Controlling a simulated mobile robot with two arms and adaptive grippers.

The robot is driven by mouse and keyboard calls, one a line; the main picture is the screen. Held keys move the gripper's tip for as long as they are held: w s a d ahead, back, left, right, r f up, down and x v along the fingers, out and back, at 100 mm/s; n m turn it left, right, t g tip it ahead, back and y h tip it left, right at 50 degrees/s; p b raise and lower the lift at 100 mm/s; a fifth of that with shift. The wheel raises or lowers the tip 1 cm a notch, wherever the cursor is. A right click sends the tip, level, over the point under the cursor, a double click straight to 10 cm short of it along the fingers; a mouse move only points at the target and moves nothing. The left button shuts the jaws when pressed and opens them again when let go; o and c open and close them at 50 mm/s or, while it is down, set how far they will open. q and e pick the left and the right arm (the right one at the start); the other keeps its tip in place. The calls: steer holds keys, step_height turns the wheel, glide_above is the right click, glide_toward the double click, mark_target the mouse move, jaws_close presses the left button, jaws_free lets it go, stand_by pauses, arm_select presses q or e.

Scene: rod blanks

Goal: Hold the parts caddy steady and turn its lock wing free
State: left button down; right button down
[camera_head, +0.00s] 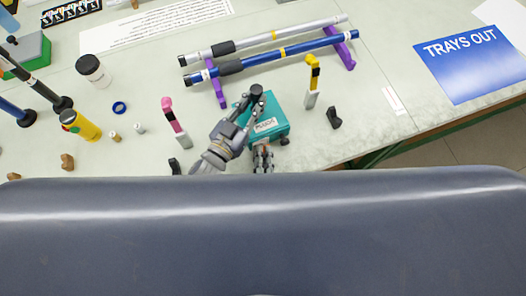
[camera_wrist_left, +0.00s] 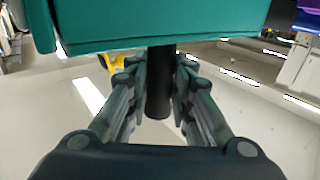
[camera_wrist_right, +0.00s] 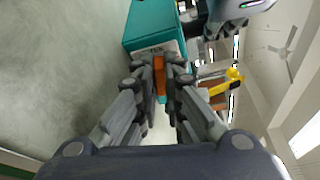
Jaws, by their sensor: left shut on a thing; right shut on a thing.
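The teal parts caddy (camera_head: 281,117) stands on the bench and bears a white label. My left gripper (camera_head: 247,108) reaches over it from the left. In the left wrist view my left gripper (camera_wrist_left: 160,78) is shut on a black post-like handle (camera_wrist_left: 159,100), beside the teal caddy body (camera_wrist_left: 160,22). My right gripper (camera_head: 262,149) is at the caddy's near side. In the right wrist view my right gripper (camera_wrist_right: 160,72) is shut on an orange lock wing (camera_wrist_right: 159,82), beside the caddy's labelled face (camera_wrist_right: 150,25). My fingers hide part of the wing.
Silver (camera_head: 270,37) and blue (camera_head: 275,58) rods lie on purple supports behind the caddy. Pink (camera_head: 170,115) and yellow (camera_head: 312,80) upright pieces flank it. A blue sign (camera_head: 470,62) lies right.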

steer(key=c, duration=2)
jaws_free()
steer(key=shift+s, duration=0.15)
steer(key=s, duration=0.7)
steer(key=shift+s+r, duration=0.1)
steer(key=shift+r, duration=0.2)
steer(key=shift+o, duration=0.4)
